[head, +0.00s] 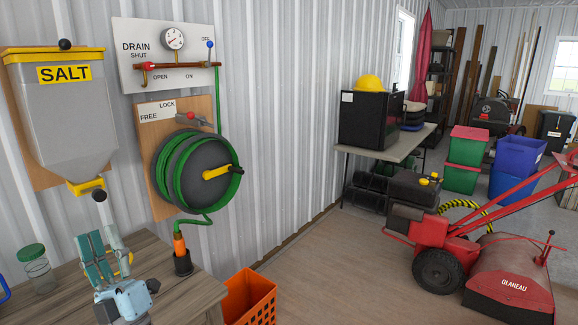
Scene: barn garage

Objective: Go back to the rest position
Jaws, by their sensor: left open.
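My left gripper (104,242) is at the lower left of the head view, over the wooden workbench (190,290). Its fingers point up and stand apart, with nothing held between them. The glass jar with a green lid (36,270) stands to its left, and the orange hose nozzle (180,246) sits in a black holder to its right. My right gripper does not show.
Above the bench hang a salt hopper (65,115), a drain panel (150,42) and a green hose reel (190,172). An orange crate (250,298) stands right of the bench. A red machine (435,255) is at right. Floor between is clear.

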